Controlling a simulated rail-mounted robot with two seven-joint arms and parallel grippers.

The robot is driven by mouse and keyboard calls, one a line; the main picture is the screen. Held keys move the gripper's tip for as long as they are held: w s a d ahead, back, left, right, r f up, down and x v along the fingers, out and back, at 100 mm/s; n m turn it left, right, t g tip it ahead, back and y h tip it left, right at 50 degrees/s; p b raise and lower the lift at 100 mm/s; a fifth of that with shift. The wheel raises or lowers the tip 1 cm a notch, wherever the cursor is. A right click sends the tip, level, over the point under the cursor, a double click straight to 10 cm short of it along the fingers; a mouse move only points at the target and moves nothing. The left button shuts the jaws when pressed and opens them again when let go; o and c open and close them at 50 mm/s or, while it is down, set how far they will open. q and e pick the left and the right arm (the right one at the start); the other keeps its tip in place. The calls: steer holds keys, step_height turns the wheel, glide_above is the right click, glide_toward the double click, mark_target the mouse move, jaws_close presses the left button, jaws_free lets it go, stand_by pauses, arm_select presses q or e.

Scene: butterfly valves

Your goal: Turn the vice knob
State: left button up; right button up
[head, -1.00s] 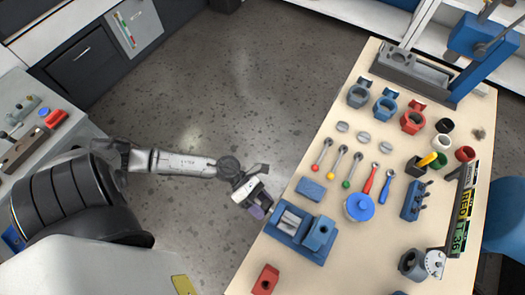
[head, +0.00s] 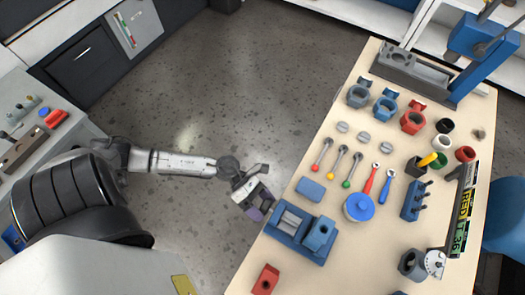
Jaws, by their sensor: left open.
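A blue vice (head: 278,236) with grey jaws lies near the left edge of the beige table, in the lower middle of the head view. No separate knob on it can be made out clearly. My left gripper (head: 261,206) is open and empty. My right gripper is not in the view.
On the table (head: 325,267), a blue block (head: 311,189), a blue round lidded piece (head: 358,207), a red block (head: 265,280) and several small tools surround the vice. A grey side bench (head: 75,135) stands at the left. The floor between is clear.

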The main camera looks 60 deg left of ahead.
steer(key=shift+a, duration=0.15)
arm_select(q)
steer(key=v, duration=1.3)
steer(key=shift+a, duration=0.4)
